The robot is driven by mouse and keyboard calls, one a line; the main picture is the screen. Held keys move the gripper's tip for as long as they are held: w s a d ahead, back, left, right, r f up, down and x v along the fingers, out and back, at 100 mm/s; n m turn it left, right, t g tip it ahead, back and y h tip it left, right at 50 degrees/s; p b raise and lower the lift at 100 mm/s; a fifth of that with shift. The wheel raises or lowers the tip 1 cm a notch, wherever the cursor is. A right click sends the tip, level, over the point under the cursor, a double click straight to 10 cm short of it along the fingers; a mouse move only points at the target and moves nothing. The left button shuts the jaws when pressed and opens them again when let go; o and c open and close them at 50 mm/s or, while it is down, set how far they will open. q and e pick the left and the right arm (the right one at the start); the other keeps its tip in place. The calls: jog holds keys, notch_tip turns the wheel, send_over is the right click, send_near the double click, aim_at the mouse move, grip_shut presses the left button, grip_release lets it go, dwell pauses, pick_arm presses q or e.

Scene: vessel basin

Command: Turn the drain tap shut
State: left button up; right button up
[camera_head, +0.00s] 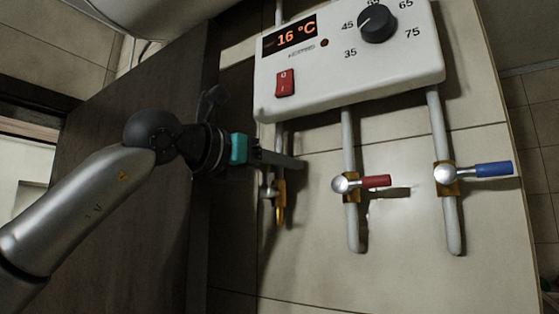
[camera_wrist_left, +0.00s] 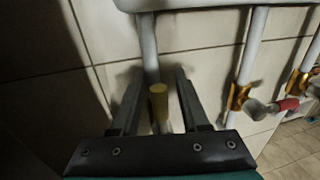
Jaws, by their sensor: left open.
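The leftmost tap, with a yellow handle (camera_head: 281,211), sits on the left pipe under the white heater. I take it to be the drain tap. In the head view its handle hangs down, and my gripper partly hides the pipe above it. My left gripper (camera_head: 297,163) comes in from the left at the height just above this tap. In the left wrist view the yellow handle (camera_wrist_left: 158,103) shows between the two open fingers of the left gripper (camera_wrist_left: 159,75), with a gap on each side. Whether a finger touches it cannot be told. My right gripper is not in view.
The white heater (camera_head: 350,65) hangs above, its display reading 16 °C. The red-handled tap (camera_head: 375,181) and the blue-handled tap (camera_head: 492,169) stand to the right, both handles sideways. A dark panel (camera_head: 150,215) is at the left. Below the pipes the tiled wall is bare.

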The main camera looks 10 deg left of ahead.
pick_arm(q)
grip_shut()
dwell(0.3)
dwell(0.3)
